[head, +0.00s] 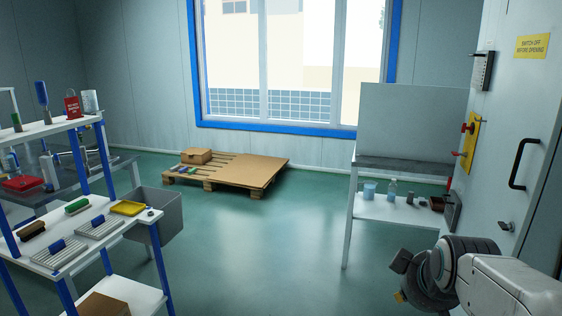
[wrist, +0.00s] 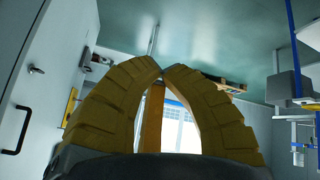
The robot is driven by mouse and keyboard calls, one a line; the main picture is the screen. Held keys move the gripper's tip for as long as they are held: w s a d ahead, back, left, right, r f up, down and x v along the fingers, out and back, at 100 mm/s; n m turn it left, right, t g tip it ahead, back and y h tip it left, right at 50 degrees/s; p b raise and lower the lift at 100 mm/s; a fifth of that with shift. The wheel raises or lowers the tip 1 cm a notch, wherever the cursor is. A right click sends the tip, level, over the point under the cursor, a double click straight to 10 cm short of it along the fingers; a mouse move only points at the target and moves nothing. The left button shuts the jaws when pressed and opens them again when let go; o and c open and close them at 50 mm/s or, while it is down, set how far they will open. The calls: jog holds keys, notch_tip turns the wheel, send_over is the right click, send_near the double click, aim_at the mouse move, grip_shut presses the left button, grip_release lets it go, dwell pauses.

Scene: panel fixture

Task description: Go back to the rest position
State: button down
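In the wrist view, my gripper (wrist: 162,70) has two thick yellow ridged fingers that curve inward, and their tips meet or nearly meet. No held object shows between them. An orange-brown strip shows in the gap behind the fingers; I cannot tell what it is. In the head view my arm's white link and dark wrist are at the lower right, in front of the white cabinet (head: 518,120). The fingers are mostly hidden there, with only a small yellow bit (head: 400,296) showing below the wrist.
The cabinet has a black handle (head: 521,164) and a yellow plate with red knobs (head: 467,146). A side table (head: 380,208) with small containers stands beside it. A shelf rack (head: 150,222) is at left, a grey bin (head: 162,213) behind it. A pallet (head: 262,175) lies under the window. The middle floor is clear.

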jog(key=s+a+f+m+g+y, duration=0.15)
jog(key=s+a+f, duration=0.3)
jog(key=s, duration=0.45)
jog(key=s+a+f+m+g+y, duration=0.1)
jog(key=s+a+f+g, duration=0.25)
jog(key=s+a, duration=0.35)
notch_tip(320, 180, up, 13)
jog(key=s+d+t+p, duration=0.1)
jog(key=p, duration=1.1)
jog(key=shift+d, duration=0.4)
